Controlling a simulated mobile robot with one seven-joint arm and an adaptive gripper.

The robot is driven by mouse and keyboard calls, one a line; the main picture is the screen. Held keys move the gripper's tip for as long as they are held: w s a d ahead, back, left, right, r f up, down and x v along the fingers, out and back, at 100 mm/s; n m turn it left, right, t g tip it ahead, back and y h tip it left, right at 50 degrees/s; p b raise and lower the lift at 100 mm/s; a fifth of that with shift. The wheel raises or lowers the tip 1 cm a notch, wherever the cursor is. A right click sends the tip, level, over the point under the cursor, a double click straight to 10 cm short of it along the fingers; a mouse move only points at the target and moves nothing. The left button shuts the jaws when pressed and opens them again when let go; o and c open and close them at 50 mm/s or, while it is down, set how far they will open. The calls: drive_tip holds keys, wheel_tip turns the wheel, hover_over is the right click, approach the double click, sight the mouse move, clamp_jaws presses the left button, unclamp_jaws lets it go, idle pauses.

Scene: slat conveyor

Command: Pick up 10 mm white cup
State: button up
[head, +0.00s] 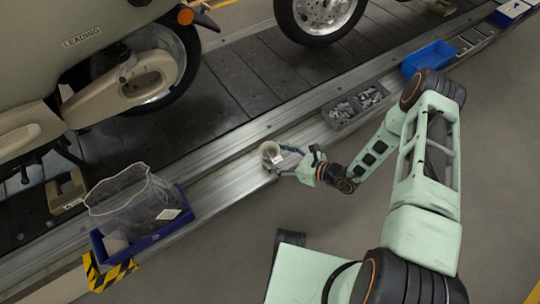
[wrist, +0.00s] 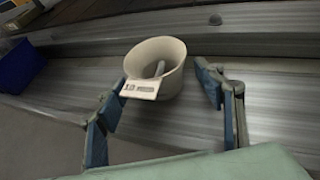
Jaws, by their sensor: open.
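The white cup (wrist: 160,66) stands on the metal rail ledge of the conveyor. It has a label marked "10" on its front, and something thin and light shows inside it. It also shows small in the head view (head: 270,151), at the tip of my arm. My gripper (wrist: 160,97) is open, with one blue-padded finger to the left of the cup and one to the right. The cup sits between and slightly beyond the fingertips. I see a gap at the right finger; whether the left finger touches the label side, I cannot tell.
A grey divided bin (head: 352,108) with small metal parts sits on the ledge right of the cup. A blue bin (head: 428,57) lies farther right. A blue crate (head: 140,236) with a clear bag stands at left. A scooter (head: 95,75) stands on the slat conveyor behind.

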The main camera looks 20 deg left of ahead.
sight(270, 155)
drive_tip(key=shift+x, duration=1.5)
drive_tip(key=shift+d, duration=0.1)
drive_tip(key=shift+c, duration=0.6)
drive_tip(key=c, duration=1.2)
